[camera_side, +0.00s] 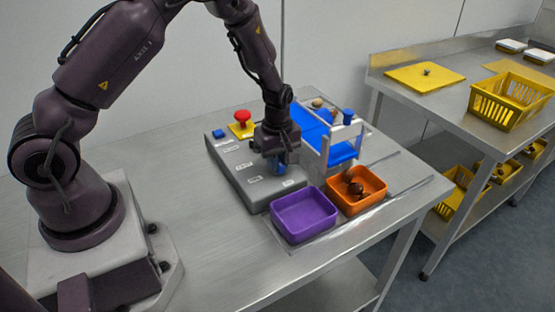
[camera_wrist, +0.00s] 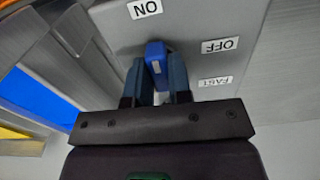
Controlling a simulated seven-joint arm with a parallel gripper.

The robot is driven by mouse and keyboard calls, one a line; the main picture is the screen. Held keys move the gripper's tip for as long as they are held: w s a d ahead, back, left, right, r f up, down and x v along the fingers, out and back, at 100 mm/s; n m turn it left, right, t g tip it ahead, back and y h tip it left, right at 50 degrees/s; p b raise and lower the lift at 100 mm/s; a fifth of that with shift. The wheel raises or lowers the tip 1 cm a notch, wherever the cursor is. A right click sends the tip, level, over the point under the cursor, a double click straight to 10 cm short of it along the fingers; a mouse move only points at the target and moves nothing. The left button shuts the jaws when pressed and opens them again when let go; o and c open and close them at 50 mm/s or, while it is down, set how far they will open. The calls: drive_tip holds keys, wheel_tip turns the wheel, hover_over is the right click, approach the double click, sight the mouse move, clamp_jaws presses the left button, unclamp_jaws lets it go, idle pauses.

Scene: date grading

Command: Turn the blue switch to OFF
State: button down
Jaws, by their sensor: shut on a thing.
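The blue switch (camera_wrist: 155,56) stands on the grey control box between the ON label (camera_wrist: 145,8) and the OFF label (camera_wrist: 220,45) in the wrist view. My gripper (camera_wrist: 157,72) is shut on the blue switch, one finger on each side. In the side view my gripper (camera_side: 279,160) reaches down to the near right part of the grey control box (camera_side: 245,182), and the switch is mostly hidden by the fingers. A FAST label (camera_wrist: 215,82) lies below OFF in the wrist view. Which label the switch points to is hard to tell.
A red button (camera_side: 242,116) on a yellow base and a small blue button (camera_side: 218,133) sit on the box. A blue conveyor (camera_side: 343,152) stands behind. A purple tray (camera_side: 304,215) and an orange tray (camera_side: 373,187) holding dark dates stand in front. The table's left part is clear.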

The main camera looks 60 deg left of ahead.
drive_tip(key=m, duration=0.4)
drive_tip(key=shift+m, duration=0.3)
drive_tip(key=m, duration=0.4)
drive_tip(key=shift+m, duration=0.3)
drive_tip(key=m, duration=0.4)
drive_tip(key=shift+m, duration=2)
drive_tip(key=c, duration=1)
unclamp_jaws()
drive_tip(key=shift+c, duration=0.2)
